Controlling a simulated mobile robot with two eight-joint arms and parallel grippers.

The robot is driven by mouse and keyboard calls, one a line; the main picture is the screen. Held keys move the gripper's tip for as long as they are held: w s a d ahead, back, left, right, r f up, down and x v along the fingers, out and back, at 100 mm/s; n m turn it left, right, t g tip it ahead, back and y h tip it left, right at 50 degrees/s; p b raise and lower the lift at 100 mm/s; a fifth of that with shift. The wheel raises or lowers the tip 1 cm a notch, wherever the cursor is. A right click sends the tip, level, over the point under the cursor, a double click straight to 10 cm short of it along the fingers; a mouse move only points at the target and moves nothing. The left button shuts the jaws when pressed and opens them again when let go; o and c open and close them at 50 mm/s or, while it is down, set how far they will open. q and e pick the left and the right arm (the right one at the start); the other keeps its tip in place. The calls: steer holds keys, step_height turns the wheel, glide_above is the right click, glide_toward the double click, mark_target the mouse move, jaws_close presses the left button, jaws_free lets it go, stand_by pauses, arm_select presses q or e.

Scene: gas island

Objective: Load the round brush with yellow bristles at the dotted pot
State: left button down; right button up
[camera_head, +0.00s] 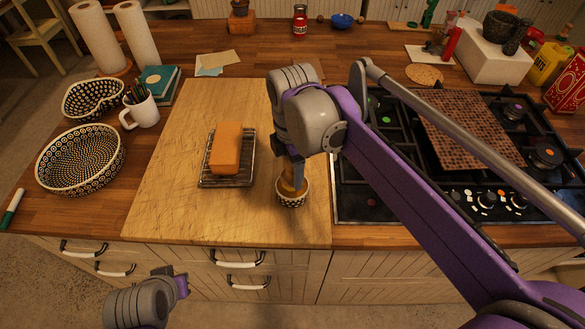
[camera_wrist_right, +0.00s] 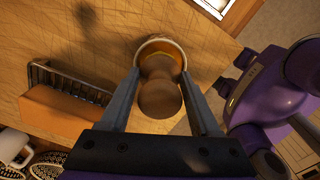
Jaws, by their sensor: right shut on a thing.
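The dotted pot (camera_head: 291,199) is a small cream cup with dark dots, standing on the cutting board near its front right. The brush (camera_head: 291,185) stands in the pot's mouth, its bristles mostly hidden inside. In the right wrist view, the brush's rounded wooden handle (camera_wrist_right: 160,98) points toward the camera, and the pot's pale rim (camera_wrist_right: 160,42) shows beyond it. My right gripper (camera_head: 293,170) comes down from above and is shut on the brush, one finger on each side.
An orange block (camera_head: 226,147) sits on a wire rack (camera_head: 205,182) left of the pot, on the cutting board (camera_head: 160,190). The gas hob (camera_head: 390,185) lies to the right. Patterned bowls (camera_head: 80,158) and a white mug (camera_head: 143,113) stand at the left.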

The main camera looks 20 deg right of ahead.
arm_select(q)
steer(key=shift+s+f, duration=0.15)
steer(key=shift+f, duration=0.15)
arm_select(e)
steer(key=shift+s+f, duration=0.1)
steer(key=shift+f, duration=0.5)
stand_by(1.2)
arm_select(q)
steer(key=shift+r, duration=0.1)
arm_select(e)
steer(key=shift+r, duration=0.15)
